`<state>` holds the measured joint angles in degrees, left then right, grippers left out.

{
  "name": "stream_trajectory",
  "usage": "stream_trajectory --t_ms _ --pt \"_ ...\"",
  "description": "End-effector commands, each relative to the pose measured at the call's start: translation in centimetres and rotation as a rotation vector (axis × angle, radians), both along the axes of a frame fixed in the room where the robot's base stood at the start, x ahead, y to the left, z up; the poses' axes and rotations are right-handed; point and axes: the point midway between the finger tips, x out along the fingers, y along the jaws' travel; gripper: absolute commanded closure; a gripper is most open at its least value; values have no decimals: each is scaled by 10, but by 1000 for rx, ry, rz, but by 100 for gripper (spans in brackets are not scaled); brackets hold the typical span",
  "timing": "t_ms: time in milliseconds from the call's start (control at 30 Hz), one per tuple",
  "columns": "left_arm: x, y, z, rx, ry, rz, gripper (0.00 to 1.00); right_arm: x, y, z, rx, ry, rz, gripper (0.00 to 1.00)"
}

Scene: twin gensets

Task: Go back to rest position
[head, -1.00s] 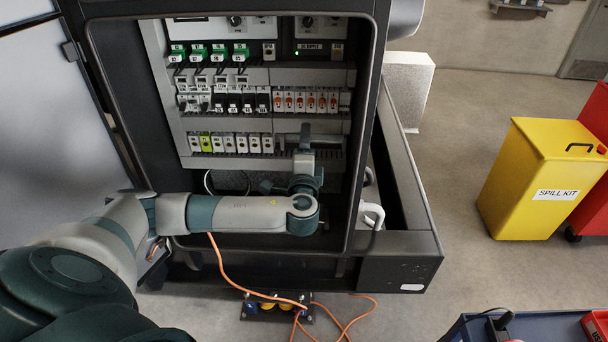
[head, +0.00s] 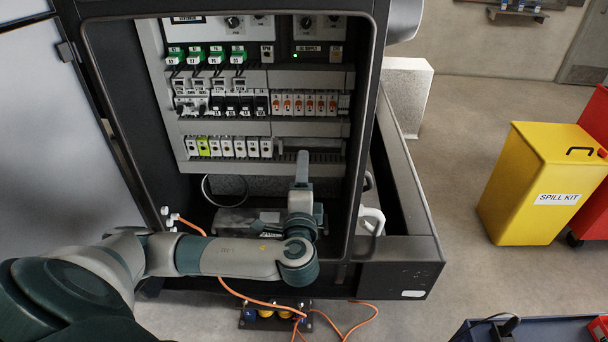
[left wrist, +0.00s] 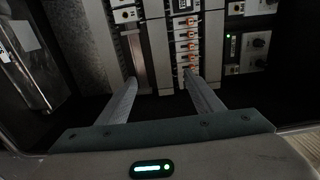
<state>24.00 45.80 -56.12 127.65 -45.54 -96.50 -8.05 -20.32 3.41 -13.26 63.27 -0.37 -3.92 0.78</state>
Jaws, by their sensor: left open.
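My left arm comes in from the left in the head view. Its left gripper (head: 302,168) is in front of the lower part of an open electrical cabinet (head: 365,150), below the rows of breakers (head: 230,147). In the left wrist view the two fingers of the left gripper (left wrist: 160,92) are spread apart with nothing between them. Beyond them are the grey rails and breakers with orange switches (left wrist: 187,50). My right gripper is in neither view.
The cabinet door (head: 65,150) stands open at the left. An orange cable (head: 245,295) runs down to a socket block (head: 272,313) on the floor. A yellow spill kit bin (head: 535,185) stands at the right. A blue cart top (head: 550,328) is at the lower right.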

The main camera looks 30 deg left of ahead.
Motion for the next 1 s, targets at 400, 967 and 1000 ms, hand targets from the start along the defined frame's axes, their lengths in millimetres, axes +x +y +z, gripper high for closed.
stream_trajectory --t_ms 400,967,1000 --pt "-3 -4 -8 -24 17 -2 40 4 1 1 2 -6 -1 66" --pt "-109 -78 -165 -656 383 54 40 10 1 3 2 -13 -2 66" --pt "-122 -84 -176 -714 412 69 40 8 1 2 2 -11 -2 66"
